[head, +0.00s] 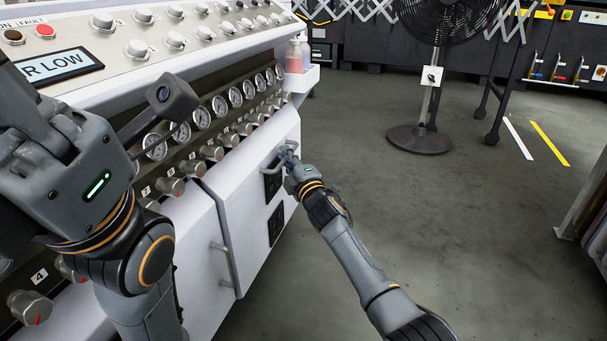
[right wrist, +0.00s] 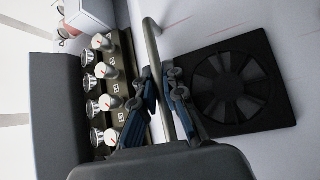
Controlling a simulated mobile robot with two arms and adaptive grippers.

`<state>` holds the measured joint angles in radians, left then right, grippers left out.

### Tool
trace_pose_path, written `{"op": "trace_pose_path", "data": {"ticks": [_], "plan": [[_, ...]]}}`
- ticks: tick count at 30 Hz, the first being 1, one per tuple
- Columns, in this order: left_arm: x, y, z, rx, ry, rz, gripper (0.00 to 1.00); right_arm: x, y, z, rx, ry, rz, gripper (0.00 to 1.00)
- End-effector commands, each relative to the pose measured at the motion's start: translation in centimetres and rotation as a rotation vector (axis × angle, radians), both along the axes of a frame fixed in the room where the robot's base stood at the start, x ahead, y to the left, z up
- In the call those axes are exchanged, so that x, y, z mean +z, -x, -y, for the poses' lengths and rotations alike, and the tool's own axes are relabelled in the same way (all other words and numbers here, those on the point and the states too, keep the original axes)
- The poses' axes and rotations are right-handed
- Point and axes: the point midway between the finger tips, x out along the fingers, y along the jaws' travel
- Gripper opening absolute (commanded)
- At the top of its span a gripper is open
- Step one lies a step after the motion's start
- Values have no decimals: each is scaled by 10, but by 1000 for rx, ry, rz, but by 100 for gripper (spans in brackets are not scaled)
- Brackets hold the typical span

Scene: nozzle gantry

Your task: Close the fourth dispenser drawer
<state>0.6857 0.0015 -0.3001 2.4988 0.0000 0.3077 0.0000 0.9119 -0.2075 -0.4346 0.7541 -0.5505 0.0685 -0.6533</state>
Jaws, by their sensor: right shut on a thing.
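My right gripper (head: 287,154) is at a metal bar handle (head: 270,158) on the white front panel (head: 246,205) of the machine. In the right wrist view its blue-padded fingers (right wrist: 165,92) stand on either side of the handle (right wrist: 154,50), shut on it. I see no drawer number on this panel, and no drawer interior shows. I cannot tell how far, if at all, the panel stands out. My left arm crosses the near left of the head view; its fingertips are not visible.
A second handle (head: 222,262) sits on the nearer white panel. Black vents (head: 275,222) lie beside the gripped handle; one shows large in the wrist view (right wrist: 237,85). Knobs and gauges (head: 201,118) line the machine above. Floor to the right is clear up to a fan (head: 421,139).

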Motion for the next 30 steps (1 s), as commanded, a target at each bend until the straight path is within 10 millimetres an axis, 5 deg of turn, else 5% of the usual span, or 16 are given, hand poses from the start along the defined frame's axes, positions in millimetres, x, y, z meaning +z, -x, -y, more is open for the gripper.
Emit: {"op": "trace_pose_path", "data": {"ticks": [6,19,23,30], "plan": [[-12,3,0,0,0,10,0,-2,-1,-17,2,1,0,0],[-13,4,0,0,0,10,0,1,-2,-21,1,1,0,0],[-13,4,0,0,-1,11,0,1,-2,-21,1,1,1,32],[-13,4,0,0,-1,11,0,0,-2,-20,2,1,0,34]]}}
